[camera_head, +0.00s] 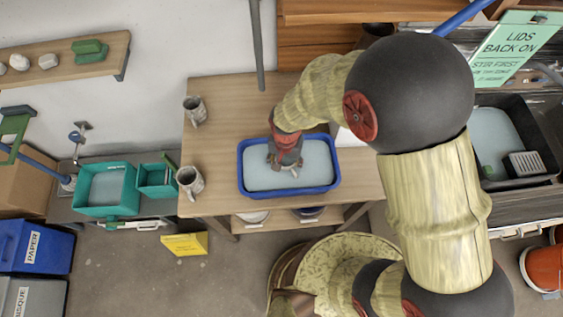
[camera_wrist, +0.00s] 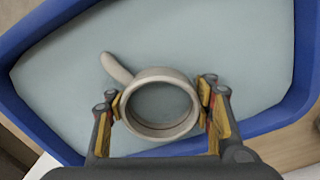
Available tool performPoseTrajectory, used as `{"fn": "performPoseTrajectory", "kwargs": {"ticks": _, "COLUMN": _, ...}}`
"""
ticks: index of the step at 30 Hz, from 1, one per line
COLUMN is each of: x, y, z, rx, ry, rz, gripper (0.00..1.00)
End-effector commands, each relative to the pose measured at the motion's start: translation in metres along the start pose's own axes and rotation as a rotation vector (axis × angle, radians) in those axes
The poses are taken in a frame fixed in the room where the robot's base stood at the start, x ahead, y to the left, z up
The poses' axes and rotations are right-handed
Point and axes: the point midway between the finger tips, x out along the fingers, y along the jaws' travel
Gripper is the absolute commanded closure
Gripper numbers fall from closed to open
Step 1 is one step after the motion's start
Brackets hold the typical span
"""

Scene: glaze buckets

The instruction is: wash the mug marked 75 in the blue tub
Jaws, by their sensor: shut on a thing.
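The blue tub (camera_head: 242,172) stands on the wooden table and holds pale water. My gripper (camera_head: 285,163) is over the tub, pointing down. In the wrist view a pale grey mug (camera_wrist: 160,75) is between the two fingers of my gripper (camera_wrist: 161,100), which is shut on its sides. The mug is seen from above, its handle towards the upper left, with the tub's water around it. I cannot tell how deep it sits in the water. No number shows on it. Two other grey mugs (camera_head: 195,111) (camera_head: 190,182) stand at the table's left side; their marks are unreadable.
The wooden table (camera_head: 225,105) is bare between the tub and the left mugs. Teal tubs (camera_head: 108,211) stand on a lower bench at left. A yellow sign (camera_head: 185,244) is on the floor. A dark sink (camera_head: 520,130) is at right.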

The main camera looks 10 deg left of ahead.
Motion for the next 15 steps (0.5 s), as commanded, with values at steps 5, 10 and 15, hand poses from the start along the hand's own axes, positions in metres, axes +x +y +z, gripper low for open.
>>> {"fn": "performPoseTrajectory", "kwargs": {"ticks": 5, "x": -0.001, "y": 0.006, "z": -0.001, "rx": -0.001, "ry": 0.002, "rz": -0.001, "gripper": 0.83}}
{"fn": "performPoseTrajectory", "kwargs": {"ticks": 10, "x": -0.002, "y": 0.007, "z": -0.002, "rx": -0.001, "ry": 0.002, "rz": -0.002, "gripper": 0.83}}
{"fn": "performPoseTrajectory", "kwargs": {"ticks": 15, "x": -0.012, "y": 0.006, "z": -0.002, "rx": -0.001, "ry": 0.002, "rz": -0.002, "gripper": 0.83}}
